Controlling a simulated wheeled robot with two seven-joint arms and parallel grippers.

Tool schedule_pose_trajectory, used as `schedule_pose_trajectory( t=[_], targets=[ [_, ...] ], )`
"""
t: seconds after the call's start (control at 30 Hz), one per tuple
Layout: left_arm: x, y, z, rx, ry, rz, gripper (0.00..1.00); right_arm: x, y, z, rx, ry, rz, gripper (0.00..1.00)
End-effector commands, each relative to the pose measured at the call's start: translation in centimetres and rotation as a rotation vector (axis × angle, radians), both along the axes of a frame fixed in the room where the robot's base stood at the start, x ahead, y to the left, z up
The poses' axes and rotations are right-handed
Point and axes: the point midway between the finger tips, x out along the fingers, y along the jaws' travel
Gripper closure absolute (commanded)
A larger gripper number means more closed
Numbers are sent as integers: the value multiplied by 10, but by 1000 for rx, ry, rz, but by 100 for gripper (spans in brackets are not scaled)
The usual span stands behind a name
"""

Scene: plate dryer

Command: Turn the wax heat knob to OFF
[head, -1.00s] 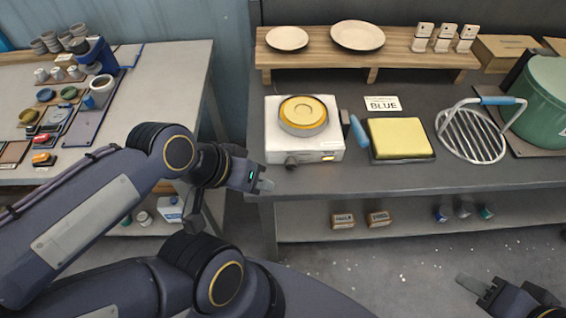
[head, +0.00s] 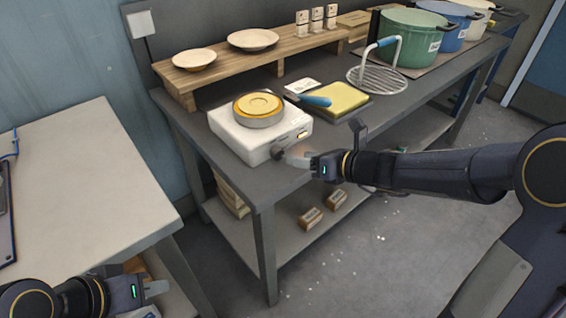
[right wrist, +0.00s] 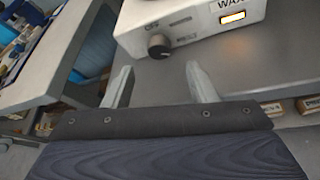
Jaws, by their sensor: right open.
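The wax heater (head: 232,138) is a white box with a round yellow wax pot (head: 258,107) on top, near the bench's front left corner. Its dark round knob (head: 278,151) is on the front face; it also shows in the right wrist view (right wrist: 158,47), below a printed "OFF". The knob's pointer direction is too small to tell. My right gripper (head: 292,158) is open and empty just in front of the knob. In the right wrist view the knob appears beyond and between its fingertips (right wrist: 160,78), apart from them. My left gripper (head: 153,288) is far off at the lower left.
An amber light (right wrist: 232,16) glows beside the "WAX" label. A yellow block in a tray (head: 343,98), a blue-handled tool (head: 315,100) and a wire rack (head: 380,78) lie to the right. A wooden shelf (head: 215,72) stands behind.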

Motion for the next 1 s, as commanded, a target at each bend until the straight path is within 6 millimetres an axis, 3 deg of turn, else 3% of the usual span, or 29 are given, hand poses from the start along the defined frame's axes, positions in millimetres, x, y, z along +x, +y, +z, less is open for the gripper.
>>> schedule_pose_trajectory(
  t=[0.4, 0.8, 1.0],
  targets=[
    [0, 0, -8, 0, 0, 0, 82, 37, 44, -21, -2, -3, 5, 48],
    [0, 0, -8, 0, 0, 0, 82, 42, 51, -24, -2, -5, 4, 48],
    [0, 0, -8, 0, 0, 0, 82, 42, 50, -24, -2, -5, 4, 74]
  ],
)
